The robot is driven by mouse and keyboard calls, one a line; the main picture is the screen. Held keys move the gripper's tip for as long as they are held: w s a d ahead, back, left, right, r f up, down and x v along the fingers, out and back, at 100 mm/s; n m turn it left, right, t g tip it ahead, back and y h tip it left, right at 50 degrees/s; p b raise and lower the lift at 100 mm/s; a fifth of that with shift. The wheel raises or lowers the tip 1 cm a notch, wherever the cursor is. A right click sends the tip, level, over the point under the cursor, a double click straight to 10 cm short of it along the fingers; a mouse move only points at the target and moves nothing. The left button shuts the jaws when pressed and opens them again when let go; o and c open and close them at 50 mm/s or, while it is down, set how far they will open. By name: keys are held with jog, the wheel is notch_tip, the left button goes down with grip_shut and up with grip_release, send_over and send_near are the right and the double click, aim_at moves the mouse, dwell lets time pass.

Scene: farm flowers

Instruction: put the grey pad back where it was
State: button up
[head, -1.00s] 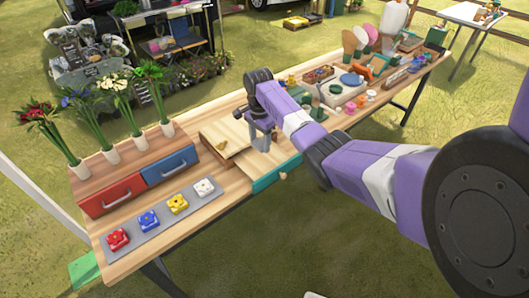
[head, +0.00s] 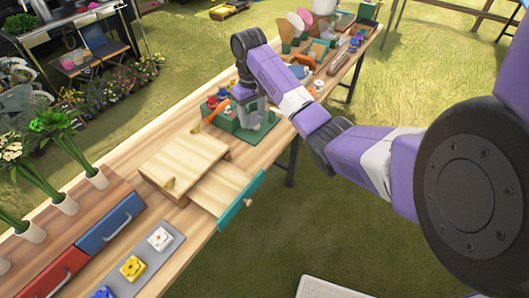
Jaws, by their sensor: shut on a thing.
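My gripper (head: 250,112) points down over a green tray (head: 259,133) on the right part of the table. It is shut on a small grey thing (head: 247,107), which looks like the grey pad; the jaws hide most of it, and I cannot tell whether it touches the tray. A long grey mat (head: 164,260) lies at the table's front left, with white, yellow and blue flower pieces on it.
A wooden box (head: 186,160) stands left of the tray, with its teal-fronted drawer (head: 240,202) pulled open over the table's front edge. A blue drawer (head: 110,222), a red drawer (head: 62,270) and potted flowers stand left. Several goods crowd the table's far end.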

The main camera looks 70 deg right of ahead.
jog(key=shift+s+d+r+n, duration=0.1)
jog(key=shift+s+r+n, duration=0.1)
jog(key=shift+n, duration=0.5)
jog(key=shift+s+f+n, duration=0.1)
jog(key=shift+s+n, duration=0.1)
jog(key=shift+n, duration=0.7)
jog(key=b, duration=1)
send_over(256, 160)
notch_tip(256, 160, down, 12)
jog(key=shift+f+p, duration=0.8)
jog(key=shift+f, duration=3.1)
jog(key=shift+f, duration=0.1)
jog(key=o, duration=1.3)
